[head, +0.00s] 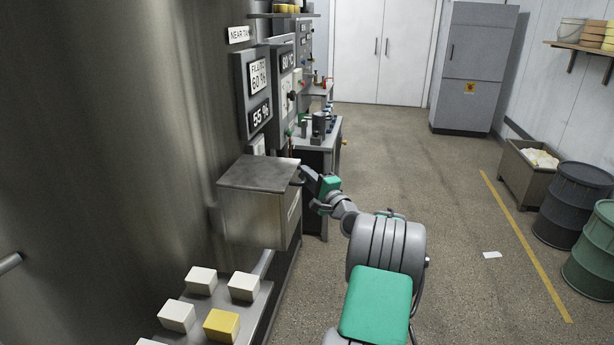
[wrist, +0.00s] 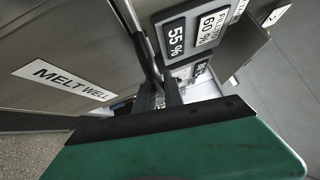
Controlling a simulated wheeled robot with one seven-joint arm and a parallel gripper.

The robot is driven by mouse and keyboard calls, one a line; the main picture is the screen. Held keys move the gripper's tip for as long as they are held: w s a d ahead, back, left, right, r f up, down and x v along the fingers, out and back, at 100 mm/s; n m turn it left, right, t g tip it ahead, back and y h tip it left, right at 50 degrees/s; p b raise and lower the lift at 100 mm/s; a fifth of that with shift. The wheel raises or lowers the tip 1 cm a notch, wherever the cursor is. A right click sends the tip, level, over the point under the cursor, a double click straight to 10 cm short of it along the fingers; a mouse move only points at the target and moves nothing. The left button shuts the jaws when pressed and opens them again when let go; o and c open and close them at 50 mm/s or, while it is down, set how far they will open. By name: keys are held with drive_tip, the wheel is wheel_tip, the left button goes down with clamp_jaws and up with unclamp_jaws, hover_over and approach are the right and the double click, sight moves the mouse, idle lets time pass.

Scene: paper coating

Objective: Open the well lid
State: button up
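The melt well is a grey metal box (head: 255,218) fixed to the side of the large tank in the head view. Its flat lid (head: 258,173) lies down over the top. A "MELT WELL" label on the box front (wrist: 66,80) shows in the wrist view. My gripper (head: 304,174) is at the lid's right front edge, level with the top of the box. In the wrist view, the dark fingers (wrist: 166,96) are close to a dark bar (wrist: 140,45) along the lid's edge. Whether they touch or grip it is unclear.
Pale blocks and a yellow block (head: 221,325) sit on a shelf (head: 255,315) below the well. Panels reading 60 % and 55 % (head: 259,95) hang behind it. A workbench (head: 320,160) stands beyond my gripper.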

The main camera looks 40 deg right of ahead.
clamp_jaws()
idle(0.8)
